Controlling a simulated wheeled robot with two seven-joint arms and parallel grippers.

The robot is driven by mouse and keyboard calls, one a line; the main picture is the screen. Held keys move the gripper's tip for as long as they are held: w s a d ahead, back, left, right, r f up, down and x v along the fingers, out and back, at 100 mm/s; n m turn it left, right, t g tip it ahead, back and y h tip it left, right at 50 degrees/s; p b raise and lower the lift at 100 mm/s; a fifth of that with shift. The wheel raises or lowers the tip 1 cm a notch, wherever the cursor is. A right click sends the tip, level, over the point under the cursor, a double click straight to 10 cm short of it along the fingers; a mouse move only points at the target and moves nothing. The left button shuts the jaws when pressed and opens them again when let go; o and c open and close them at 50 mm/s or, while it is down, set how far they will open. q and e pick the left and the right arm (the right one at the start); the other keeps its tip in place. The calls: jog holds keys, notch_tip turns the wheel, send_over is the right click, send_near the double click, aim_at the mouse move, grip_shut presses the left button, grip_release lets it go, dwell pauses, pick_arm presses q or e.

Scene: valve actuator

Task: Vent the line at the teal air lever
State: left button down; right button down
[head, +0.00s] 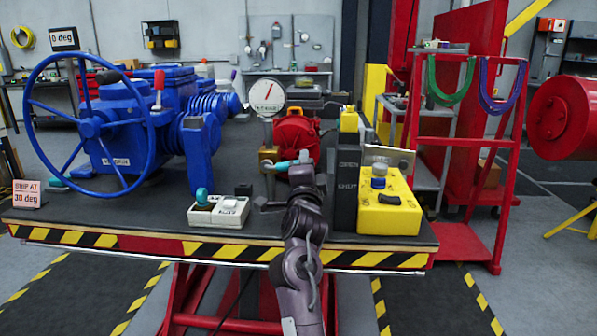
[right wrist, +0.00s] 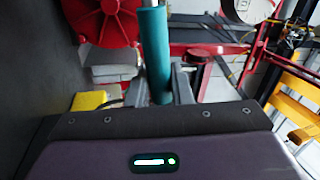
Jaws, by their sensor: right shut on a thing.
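The teal air lever (head: 282,166) shows in the head view below the round gauge, at the front of the red round unit (head: 296,138). My right gripper (head: 300,170) reaches it from the front of the bench and is shut on it. In the right wrist view the teal lever (right wrist: 155,48) stands upright as a rod between the two grey fingers of my right gripper (right wrist: 165,88). The lever's base is partly hidden by the gripper. The gauge (head: 265,94) has a white face and a red needle. My left gripper is not in view.
Right of my arm stand a dark panel (head: 346,190) and a yellow box (head: 391,212). Left of it lies a white box (head: 219,211) with a teal knob. A blue valve actuator (head: 120,145) with a handwheel (head: 33,104) fills the left of the bench.

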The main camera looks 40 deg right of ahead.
jog(key=shift+f+m, duration=0.3)
jog(key=shift+m, duration=0.1)
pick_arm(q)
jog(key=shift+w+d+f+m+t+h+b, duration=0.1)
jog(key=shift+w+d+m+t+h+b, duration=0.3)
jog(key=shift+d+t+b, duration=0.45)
pick_arm(e)
jog(key=shift+f+m+g, duration=0.3)
jog(key=shift+f+m, duration=0.1)
jog(key=shift+m, duration=0.5)
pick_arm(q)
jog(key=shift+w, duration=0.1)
pick_arm(e)
jog(key=c, duration=1.5)
grip_release()
jog(key=shift+c, duration=0.2)
jog(key=shift+o, duration=1.1)
jog(key=shift+w+d+f, duration=0.1)
jog(key=shift+w+f, duration=0.05)
